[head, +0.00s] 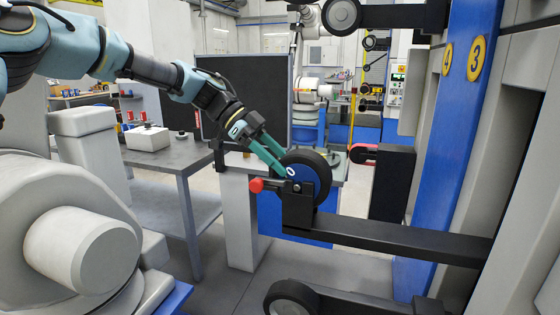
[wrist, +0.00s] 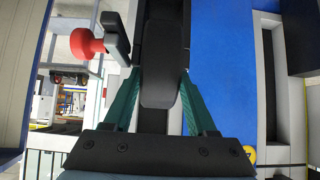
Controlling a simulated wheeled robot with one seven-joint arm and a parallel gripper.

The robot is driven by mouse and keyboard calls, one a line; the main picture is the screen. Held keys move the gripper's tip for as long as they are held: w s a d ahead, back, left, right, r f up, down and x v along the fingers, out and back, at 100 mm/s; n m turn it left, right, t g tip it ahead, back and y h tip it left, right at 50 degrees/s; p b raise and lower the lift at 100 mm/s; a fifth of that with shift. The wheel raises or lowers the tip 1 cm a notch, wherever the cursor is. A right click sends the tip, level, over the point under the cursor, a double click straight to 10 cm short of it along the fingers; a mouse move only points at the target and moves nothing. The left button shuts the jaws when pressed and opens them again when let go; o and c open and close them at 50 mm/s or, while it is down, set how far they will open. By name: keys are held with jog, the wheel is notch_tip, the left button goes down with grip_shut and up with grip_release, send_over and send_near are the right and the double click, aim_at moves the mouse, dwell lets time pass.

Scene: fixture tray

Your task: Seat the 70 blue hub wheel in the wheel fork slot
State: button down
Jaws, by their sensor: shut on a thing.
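The blue hub wheel (head: 311,181) has a black tyre, and a white "0" shows on its hub; the rest of its number is hidden. It stands upright at the end of a black bar (head: 400,237), where the fork (head: 298,209) covers its lower part. I cannot tell whether it rests fully in the slot. My gripper (head: 281,160) is shut on the wheel, its green fingers reaching in from the upper left. In the wrist view the tyre (wrist: 165,65) is edge-on between the two fingers (wrist: 162,98).
A red knob (head: 256,185) sticks out left of the fork and also shows in the wrist view (wrist: 85,43). Another wheel (head: 291,300) sits below, and one (head: 342,15) above. A blue upright (head: 462,100) stands right. A grey table (head: 180,155) is at left.

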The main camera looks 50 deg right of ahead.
jog(key=shift+f, duration=0.1)
jog(key=shift+c, duration=0.6)
grip_release()
jog(key=shift+f, duration=0.2)
jog(key=b+v, duration=0.2)
jog(key=v, duration=0.9)
jog(key=shift+r+b, duration=0.2)
jog(key=shift+b, duration=0.15)
